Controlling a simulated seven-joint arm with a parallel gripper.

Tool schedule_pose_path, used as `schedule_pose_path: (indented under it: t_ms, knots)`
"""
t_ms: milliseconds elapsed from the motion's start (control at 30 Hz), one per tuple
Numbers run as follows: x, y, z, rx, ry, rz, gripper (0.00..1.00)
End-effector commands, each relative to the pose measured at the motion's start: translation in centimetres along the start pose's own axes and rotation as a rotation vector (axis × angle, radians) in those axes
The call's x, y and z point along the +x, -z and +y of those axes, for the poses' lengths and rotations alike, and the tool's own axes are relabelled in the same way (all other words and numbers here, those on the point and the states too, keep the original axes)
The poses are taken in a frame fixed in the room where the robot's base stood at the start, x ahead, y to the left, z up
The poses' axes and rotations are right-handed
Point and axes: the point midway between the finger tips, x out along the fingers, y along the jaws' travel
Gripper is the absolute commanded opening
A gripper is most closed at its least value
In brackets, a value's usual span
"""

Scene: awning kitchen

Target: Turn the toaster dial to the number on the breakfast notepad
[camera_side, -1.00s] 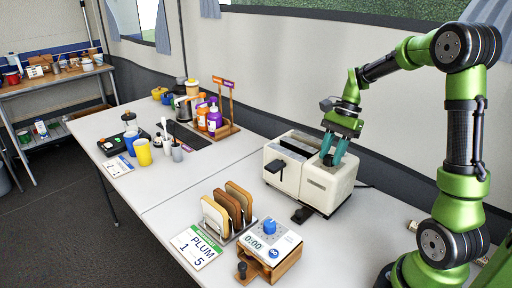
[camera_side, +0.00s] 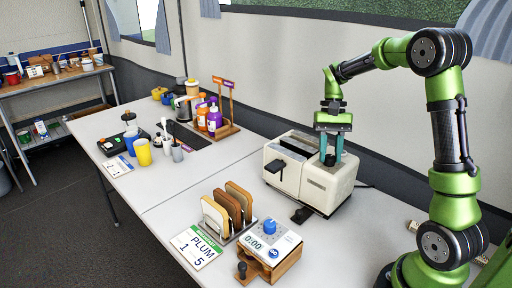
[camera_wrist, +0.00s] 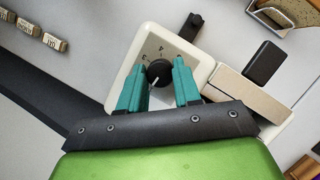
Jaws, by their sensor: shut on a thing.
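The cream toaster (camera_side: 325,190) stands on the table in the middle right of the side view. Its black dial (camera_wrist: 158,72) is on the top face, with a white pointer line toward the lower left of the wrist view. Small marks around it include what looks like a 4; others are covered by my fingers. My gripper (camera_side: 331,160) points down from above with its teal fingers shut on the dial, one on each side. The breakfast notepad (camera_side: 196,247) has a green header and reads "PLUM", with 1 and 5 below, at the front of the table.
A toast rack (camera_side: 228,212) with bread slices and a timer box (camera_side: 270,247) with a blue knob reading 0:00 stand in front of the toaster. Another notepad (camera_side: 117,166), cups and bottles (camera_side: 214,120) stand farther left. The table between is clear.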

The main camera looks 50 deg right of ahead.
Motion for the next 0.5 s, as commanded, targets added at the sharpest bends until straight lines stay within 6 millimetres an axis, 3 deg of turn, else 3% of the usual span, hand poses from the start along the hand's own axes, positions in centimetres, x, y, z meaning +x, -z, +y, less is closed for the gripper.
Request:
schedule_pose_path:
  t_ms: [500]
  knots:
    - [-0.12,0.03,-0.06,-0.107,-0.044,0.004,0.02]
